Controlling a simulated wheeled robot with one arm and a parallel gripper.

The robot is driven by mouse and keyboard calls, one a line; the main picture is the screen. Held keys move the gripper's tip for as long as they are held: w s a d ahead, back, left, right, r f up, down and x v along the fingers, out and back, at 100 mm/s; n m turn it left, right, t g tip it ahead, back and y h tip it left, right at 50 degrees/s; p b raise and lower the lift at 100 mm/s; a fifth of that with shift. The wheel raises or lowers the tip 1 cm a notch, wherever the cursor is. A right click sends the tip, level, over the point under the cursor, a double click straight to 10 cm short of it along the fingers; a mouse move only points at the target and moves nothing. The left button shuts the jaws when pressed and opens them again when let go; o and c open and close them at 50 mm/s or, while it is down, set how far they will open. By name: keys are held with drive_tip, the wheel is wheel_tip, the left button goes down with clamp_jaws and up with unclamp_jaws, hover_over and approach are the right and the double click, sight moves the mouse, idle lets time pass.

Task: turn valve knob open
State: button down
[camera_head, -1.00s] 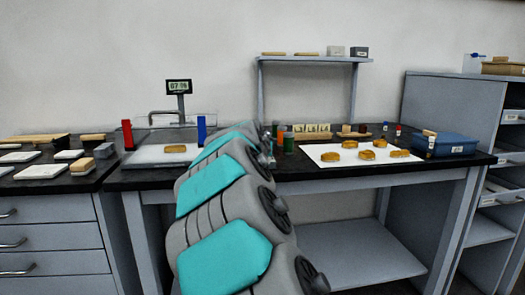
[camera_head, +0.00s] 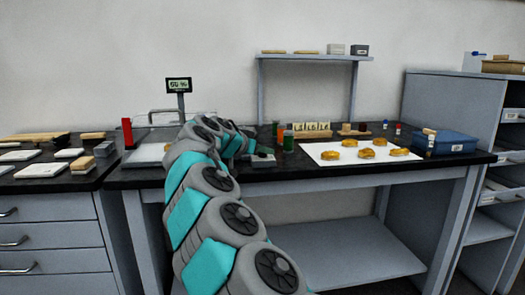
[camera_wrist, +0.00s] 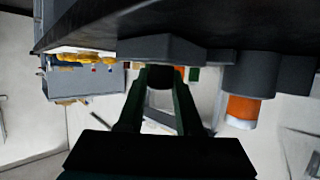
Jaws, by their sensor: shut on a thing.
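A small dark knob (camera_wrist: 161,74) sits between the dark fingertips of my gripper (camera_wrist: 160,84) in the wrist view, which looks upside down. The gripper is shut on it. The knob adjoins a grey block (camera_wrist: 160,48) fixed against the dark worktop. In the head view a grey block (camera_head: 262,160) shows near the worktop's front edge, just right of my wrist. The knob itself and the fingertips are hidden or too small to make out there. The knob's turn angle cannot be told.
Green and orange containers (camera_head: 280,135) stand just behind the block; an orange one (camera_wrist: 243,108) is close beside the fingers. A white sheet (camera_head: 318,156) with several golden pieces lies right, near a blue bin (camera_head: 448,144). A red post (camera_head: 127,133) and display (camera_head: 179,86) stand left.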

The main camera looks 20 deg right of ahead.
drive_tip(key=shift+m+g, duration=0.3)
drive_tip(key=shift+r, duration=0.1)
idle(0.3)
drive_tip(key=c, duration=0.6)
unclamp_jaws()
drive_tip(key=shift+a, duration=0.1)
drive_tip(key=b+v, duration=0.1)
drive_tip(key=v, duration=0.6)
drive_tip(key=shift+s+a, duration=0.15)
drive_tip(key=shift+a, duration=0.1)
